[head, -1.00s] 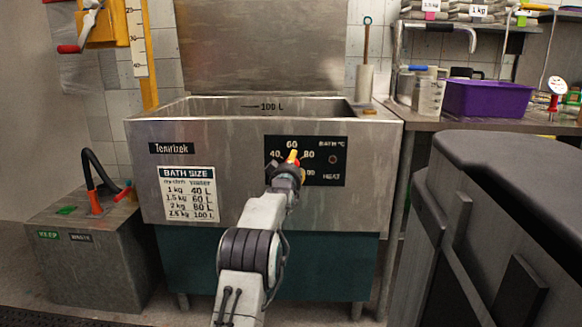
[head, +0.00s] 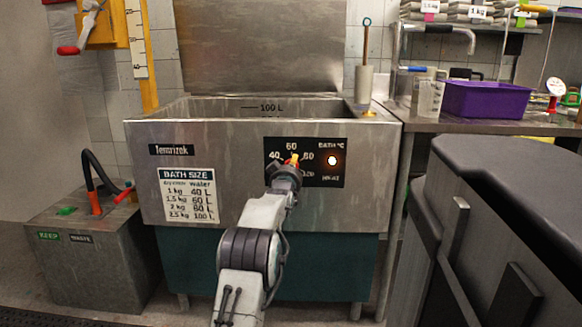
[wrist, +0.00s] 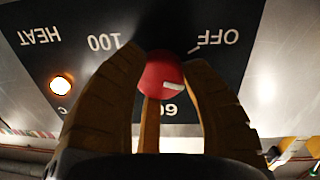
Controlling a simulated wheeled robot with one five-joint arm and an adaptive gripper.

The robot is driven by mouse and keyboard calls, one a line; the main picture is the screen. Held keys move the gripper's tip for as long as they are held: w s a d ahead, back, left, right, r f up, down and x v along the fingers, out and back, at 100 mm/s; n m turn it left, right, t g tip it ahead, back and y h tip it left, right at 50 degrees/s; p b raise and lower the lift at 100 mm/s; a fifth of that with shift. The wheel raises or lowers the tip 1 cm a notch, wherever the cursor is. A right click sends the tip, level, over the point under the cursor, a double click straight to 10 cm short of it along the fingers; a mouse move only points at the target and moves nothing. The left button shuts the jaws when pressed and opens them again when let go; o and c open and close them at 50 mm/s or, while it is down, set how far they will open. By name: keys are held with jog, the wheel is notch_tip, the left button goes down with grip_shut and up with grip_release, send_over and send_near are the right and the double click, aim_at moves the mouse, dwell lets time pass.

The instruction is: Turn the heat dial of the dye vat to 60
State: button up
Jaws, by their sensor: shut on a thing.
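The dye vat (head: 230,190) is a steel tub with a black control panel (head: 325,178) on its front. Its red heat dial (wrist: 158,76) carries a white mark, seen in the wrist view on the side towards the upside-down 60. Whether the mark lines up exactly with 60 is hard to tell. My gripper (head: 294,161) is at the panel, its tan fingers shut around the dial. In the head view my gripper covers most of the dial and part of the scale.
A grey box (head: 95,265) with a hose stands at the left. A dark grey bulky object (head: 500,170) fills the right foreground. A purple bin (head: 486,99) sits on the steel counter behind it. A bath size chart (head: 188,195) is on the vat's front.

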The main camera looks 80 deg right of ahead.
jog(key=m, duration=0.2)
jog(key=r+m+p, duration=0.1)
jog(key=m, duration=0.2)
jog(key=shift+w+p, duration=0.1)
jog(key=shift+p, duration=0.2)
jog(key=shift+m, duration=0.5)
jog(key=o, duration=1.2)
jog(key=shift+f, duration=0.3)
jog(key=shift+a, duration=0.15)
jog(key=shift+a+r, duration=0.15)
jog(key=shift+a, duration=2.75)
jog(key=shift+a+r, duration=0.15)
jog(key=shift+a, duration=2.75)
jog(key=shift+w, duration=0.1)
